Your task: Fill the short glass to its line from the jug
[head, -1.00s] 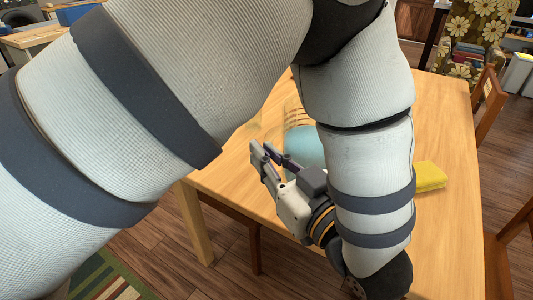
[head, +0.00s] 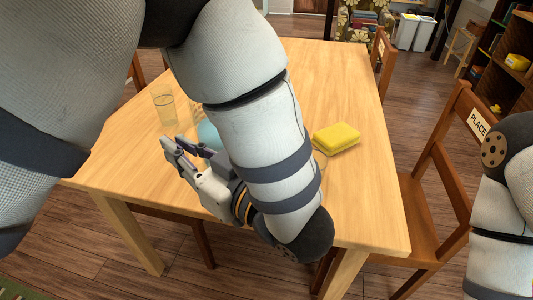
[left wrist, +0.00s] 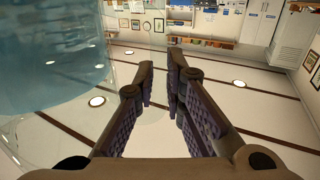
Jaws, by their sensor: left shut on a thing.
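A jug with pale blue liquid (head: 208,134) stands on or just above the table, partly hidden behind my left gripper and forearm. My left gripper (head: 176,145) is beside it, shut on a clear part of it, probably the handle. In the left wrist view the jug's blue liquid (left wrist: 50,55) fills the upper left, and the fingers (left wrist: 160,78) have a narrow gap with clear material between them. A clear glass (head: 164,106) stands on the table behind and left of the jug. I cannot tell whether it is the short glass, and no fill line is legible. My right gripper is out of view.
A yellow sponge or block (head: 336,138) lies on the wooden table (head: 310,85), right of my left forearm. A faint clear rim shows beside the forearm there. A wooden chair (head: 435,170) stands at the table's right. The table's far half is largely clear.

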